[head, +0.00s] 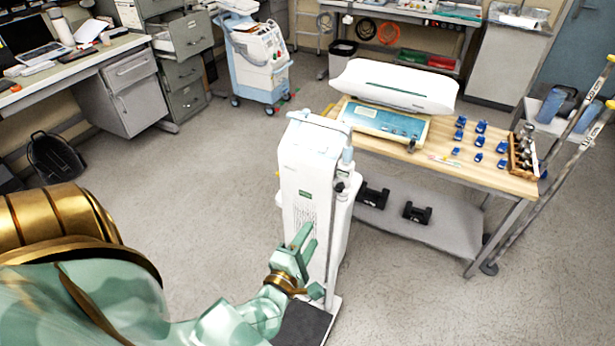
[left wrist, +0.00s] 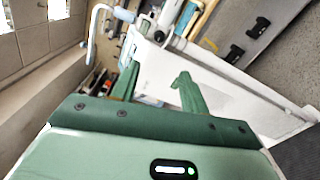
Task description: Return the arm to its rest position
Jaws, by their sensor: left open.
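My left gripper (head: 306,241) is in front of the lower part of a tall white medical unit (head: 308,175), and its arm comes in from the lower left of the head view. In the left wrist view the two green fingers of the left gripper (left wrist: 157,88) stand apart with nothing between them. The white side of the unit (left wrist: 220,88) lies just beyond the fingers. I cannot tell whether the fingers touch it. My right gripper is not in view.
A wooden-topped table (head: 440,172) with a white baby scale (head: 394,88) and several small blue items stands behind the unit. A blue-white cart (head: 259,62) and a desk with drawers (head: 128,90) stand further back. The floor (head: 190,170) left of the unit is clear.

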